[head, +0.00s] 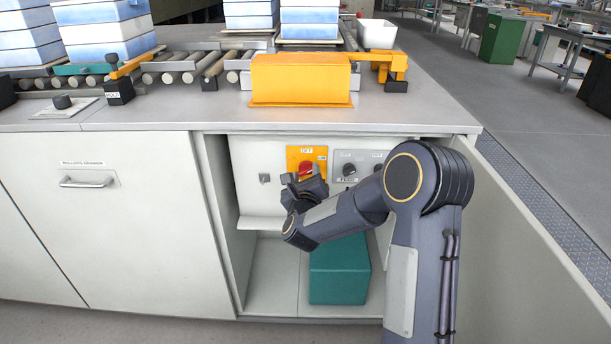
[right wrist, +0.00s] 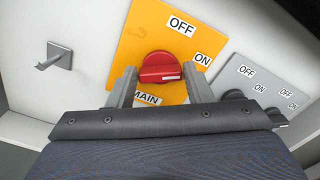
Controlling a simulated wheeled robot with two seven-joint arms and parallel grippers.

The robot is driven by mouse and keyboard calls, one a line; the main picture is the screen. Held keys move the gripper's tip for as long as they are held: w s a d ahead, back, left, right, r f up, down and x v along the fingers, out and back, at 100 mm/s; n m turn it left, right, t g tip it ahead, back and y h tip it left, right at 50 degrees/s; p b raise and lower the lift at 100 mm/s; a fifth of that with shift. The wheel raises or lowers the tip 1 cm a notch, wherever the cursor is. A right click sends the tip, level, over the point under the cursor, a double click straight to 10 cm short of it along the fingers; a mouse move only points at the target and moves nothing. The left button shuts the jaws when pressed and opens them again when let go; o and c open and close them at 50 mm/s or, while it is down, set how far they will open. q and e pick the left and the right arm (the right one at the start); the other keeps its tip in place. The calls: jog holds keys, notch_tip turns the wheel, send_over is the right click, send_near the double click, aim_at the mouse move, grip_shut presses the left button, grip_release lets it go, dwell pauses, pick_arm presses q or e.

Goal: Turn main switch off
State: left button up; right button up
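The main switch is a red rotary knob (right wrist: 160,68) on a yellow plate (right wrist: 143,38) marked OFF above, ON at the right and MAIN below. In the right wrist view its white mark lies on the right side, the side of the ON label. In the head view the knob (head: 306,169) shows partly above my right gripper (head: 305,181). My right gripper (right wrist: 160,71) is open, with one finger at each side of the knob. A gap shows between each finger and the knob; I cannot tell the depth. My left gripper is not in view.
A grey panel with dark knobs (head: 349,169) sits right of the yellow plate, and a small metal hook (right wrist: 55,57) left of it. A teal box (head: 338,272) stands on the cabinet floor. The open cabinet door (head: 520,250) is at the right; the counter (head: 420,112) overhangs above.

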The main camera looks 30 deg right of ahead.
jog(key=c, duration=0.5)
jog(key=shift+f+n+b, duration=0.15)
jog(key=shift+n+b, duration=0.95)
jog(key=shift+b, duration=0.05)
jog(key=n+b, duration=0.1)
jog(key=n, duration=0.1)
jog(key=shift+a+n+b, duration=0.1)
jog(key=shift+n+b, duration=0.2)
jog(key=n+b, duration=0.1)
jog(key=n, duration=0.2)
jog(key=shift+n, duration=0.3)
jog(key=shift+f+n, duration=0.1)
jog(key=shift+n, duration=1.6)
jog(key=o, duration=1)
